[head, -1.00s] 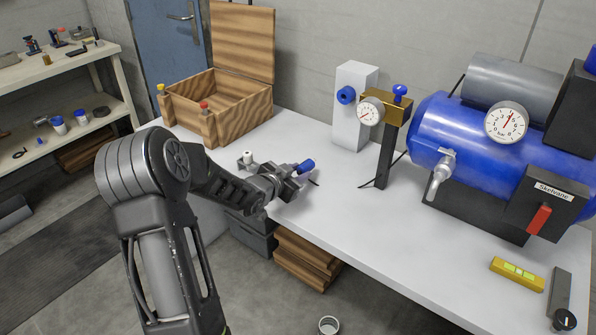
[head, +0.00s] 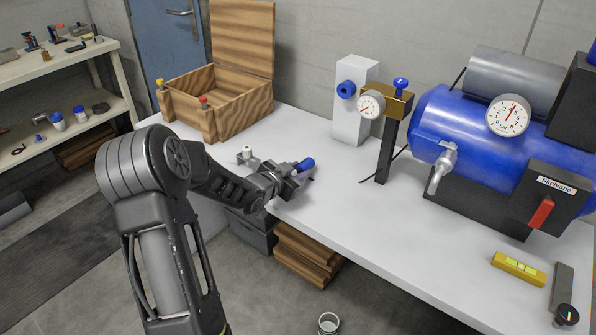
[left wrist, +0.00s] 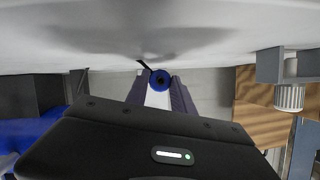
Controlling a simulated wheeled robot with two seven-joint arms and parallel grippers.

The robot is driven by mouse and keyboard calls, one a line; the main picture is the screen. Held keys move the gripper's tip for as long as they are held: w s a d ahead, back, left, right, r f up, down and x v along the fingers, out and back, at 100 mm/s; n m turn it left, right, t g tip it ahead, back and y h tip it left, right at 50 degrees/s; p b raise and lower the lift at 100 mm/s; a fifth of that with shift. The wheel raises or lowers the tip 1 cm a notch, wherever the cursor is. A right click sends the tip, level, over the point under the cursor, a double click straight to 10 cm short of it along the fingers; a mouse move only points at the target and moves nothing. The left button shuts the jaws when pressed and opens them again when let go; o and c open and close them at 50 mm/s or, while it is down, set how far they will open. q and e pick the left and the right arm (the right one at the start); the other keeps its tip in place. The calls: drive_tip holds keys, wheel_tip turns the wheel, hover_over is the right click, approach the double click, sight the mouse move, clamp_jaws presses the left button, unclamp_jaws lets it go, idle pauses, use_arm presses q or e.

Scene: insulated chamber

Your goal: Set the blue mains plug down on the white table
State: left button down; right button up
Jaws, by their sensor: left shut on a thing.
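The blue mains plug (head: 304,165) is held in the jaws of my left gripper (head: 291,178), over the left part of the white table (head: 340,215). In the left wrist view a round blue end of the plug (left wrist: 160,80) with a dark centre shows between the two fingers, and a short black cable shows beside it. The table (left wrist: 220,32) fills the top of that view. The plug is close to the tabletop; I cannot tell whether it touches. My right gripper is out of view.
A white post with a blue socket (head: 346,90) and a brass gauge stand (head: 385,100) stand behind. A blue tank (head: 480,140) is at the right. An open wooden box (head: 230,110) is at the back left. The table's middle front is clear.

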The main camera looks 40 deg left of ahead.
use_arm(q)
drive_tip(key=shift+f+b, duration=0.55)
drive_tip(key=shift+f, duration=0.1)
drive_tip(key=c, duration=1.3)
unclamp_jaws()
drive_tip(key=shift+o, duration=1.4)
drive_tip(key=shift+d, duration=0.1)
